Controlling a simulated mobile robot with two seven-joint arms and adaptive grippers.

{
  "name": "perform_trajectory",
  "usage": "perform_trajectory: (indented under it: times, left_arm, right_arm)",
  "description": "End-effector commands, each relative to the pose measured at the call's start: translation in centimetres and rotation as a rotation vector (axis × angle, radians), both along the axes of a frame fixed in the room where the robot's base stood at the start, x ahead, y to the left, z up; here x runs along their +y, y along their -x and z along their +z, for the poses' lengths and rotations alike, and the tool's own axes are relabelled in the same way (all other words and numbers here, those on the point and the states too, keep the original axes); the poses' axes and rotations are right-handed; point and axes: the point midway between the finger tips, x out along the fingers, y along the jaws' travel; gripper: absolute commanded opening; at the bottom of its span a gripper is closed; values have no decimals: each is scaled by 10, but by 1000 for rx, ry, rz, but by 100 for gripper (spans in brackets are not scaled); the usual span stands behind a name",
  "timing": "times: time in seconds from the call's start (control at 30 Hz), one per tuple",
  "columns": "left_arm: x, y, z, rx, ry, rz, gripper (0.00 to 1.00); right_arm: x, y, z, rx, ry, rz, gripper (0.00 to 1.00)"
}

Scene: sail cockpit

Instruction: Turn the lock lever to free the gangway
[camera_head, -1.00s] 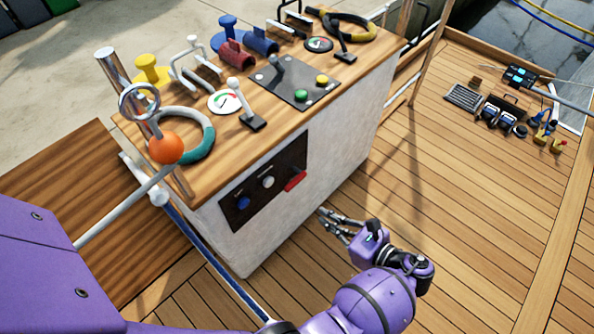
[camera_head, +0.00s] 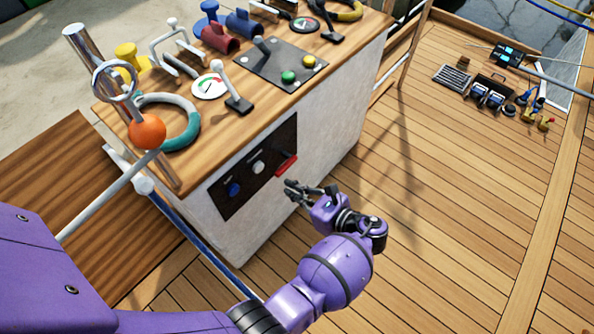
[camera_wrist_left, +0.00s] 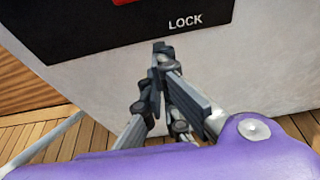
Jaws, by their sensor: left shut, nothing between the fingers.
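The red lock lever (camera_head: 286,165) sits at the right end of a black panel (camera_head: 250,175) on the white side of the console. In the left wrist view the panel (camera_wrist_left: 100,28) bears the word LOCK, and a red piece of the lever (camera_wrist_left: 128,2) is cut off at the top edge. My left gripper (camera_head: 290,187) is shut and empty, just below the red lever and apart from it in the head view. Its closed fingers (camera_wrist_left: 160,50) point at the white wall just below the panel. My right gripper is not in view. I see no gangway that I can name for sure.
The wooden console top (camera_head: 210,125) carries a teal-and-white ring (camera_head: 190,135), levers and several fittings. An orange ball (camera_head: 147,132) hangs by a steel post at its left corner. Tools lie on the far deck (camera_head: 490,90).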

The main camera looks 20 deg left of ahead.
Motion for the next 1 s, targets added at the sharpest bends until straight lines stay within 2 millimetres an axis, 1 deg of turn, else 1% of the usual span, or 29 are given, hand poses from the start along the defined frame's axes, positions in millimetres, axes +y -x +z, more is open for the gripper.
perform_trajectory:
  times: [0.03, 0.13, 0.2, 0.3, 0.47, 0.8, 1.0]
  left_arm:
    - [9, -5, -3, -4, -1, 1, 0]
    - [6, -5, 18, -8, 4, 0, 0]
    - [7, -5, 27, -7, 3, -1, 0]
    - [7, -4, 34, -3, 1, -1, 0]
    - [7, -3, 38, -1, 0, -1, 0]
    - [8, -3, 38, 2, -1, -1, 0]
    - [15, -2, 40, 19, -7, 0, 0]
  right_arm:
    - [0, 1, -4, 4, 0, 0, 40]
    - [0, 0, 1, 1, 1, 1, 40]
    - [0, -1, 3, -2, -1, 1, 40]
    - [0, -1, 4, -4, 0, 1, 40]
    - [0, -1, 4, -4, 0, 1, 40]
    - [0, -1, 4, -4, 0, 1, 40]
    - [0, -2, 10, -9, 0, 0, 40]
